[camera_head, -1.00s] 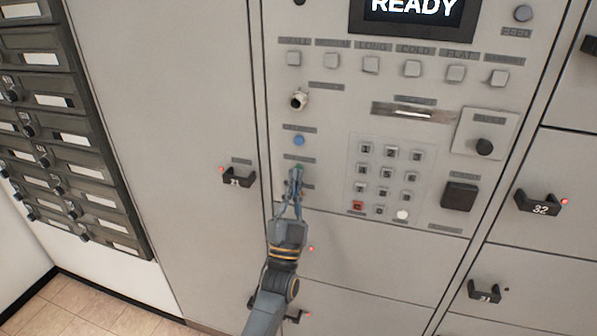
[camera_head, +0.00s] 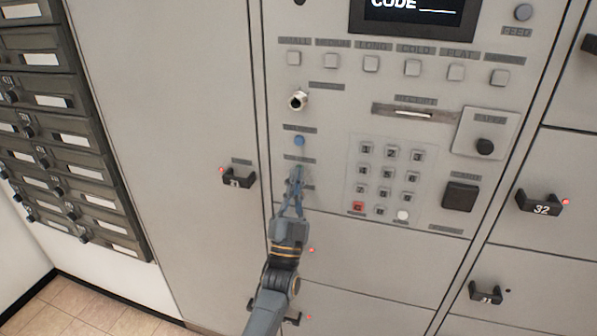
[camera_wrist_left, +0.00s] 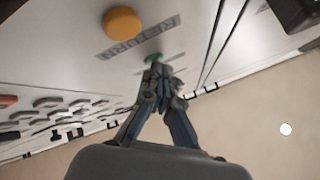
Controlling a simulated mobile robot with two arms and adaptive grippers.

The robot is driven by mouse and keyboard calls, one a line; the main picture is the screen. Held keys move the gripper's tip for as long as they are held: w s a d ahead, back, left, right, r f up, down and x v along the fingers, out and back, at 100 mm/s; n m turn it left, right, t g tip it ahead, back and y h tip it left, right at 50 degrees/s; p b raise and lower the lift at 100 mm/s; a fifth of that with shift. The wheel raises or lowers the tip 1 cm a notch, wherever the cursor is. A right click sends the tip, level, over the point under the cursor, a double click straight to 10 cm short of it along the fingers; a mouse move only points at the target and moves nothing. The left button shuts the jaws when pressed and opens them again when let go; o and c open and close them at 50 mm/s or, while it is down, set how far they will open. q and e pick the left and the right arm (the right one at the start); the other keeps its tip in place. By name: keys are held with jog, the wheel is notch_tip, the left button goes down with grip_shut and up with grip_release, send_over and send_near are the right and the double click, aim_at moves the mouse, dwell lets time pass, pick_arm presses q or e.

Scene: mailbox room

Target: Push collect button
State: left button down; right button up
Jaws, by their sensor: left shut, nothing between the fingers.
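The panel display (camera_head: 420,5) reads "CODE" with a blank line. A small green button (camera_wrist_left: 153,58) shows in the left wrist view under a "RETURN" label (camera_wrist_left: 140,37). My left gripper (camera_head: 297,172) is shut and empty, with its tips at or just in front of that button; it also shows in the left wrist view (camera_wrist_left: 161,76). I cannot tell whether they touch. In the head view the tips hide most of the green button. A round button above it looks blue in the head view (camera_head: 299,141) and orange in the left wrist view (camera_wrist_left: 122,21). No readable "collect" label shows.
A keypad (camera_head: 388,178) with a red and a white key is right of my gripper. A metal knob (camera_head: 298,100) and a row of square buttons (camera_head: 412,69) are above. Locker handles (camera_head: 238,177) (camera_head: 540,203) stick out on both sides. Mailboxes (camera_head: 75,150) line the left wall.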

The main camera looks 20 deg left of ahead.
pick_arm(q)
jog(key=shift+s, duration=0.2)
jog(key=shift+s+p, duration=0.5)
jog(key=shift+s, duration=0.15)
jog(key=shift+s+a+p, duration=0.15)
jog(key=shift+s+p, duration=1.25)
jog(key=shift+s, duration=1.1)
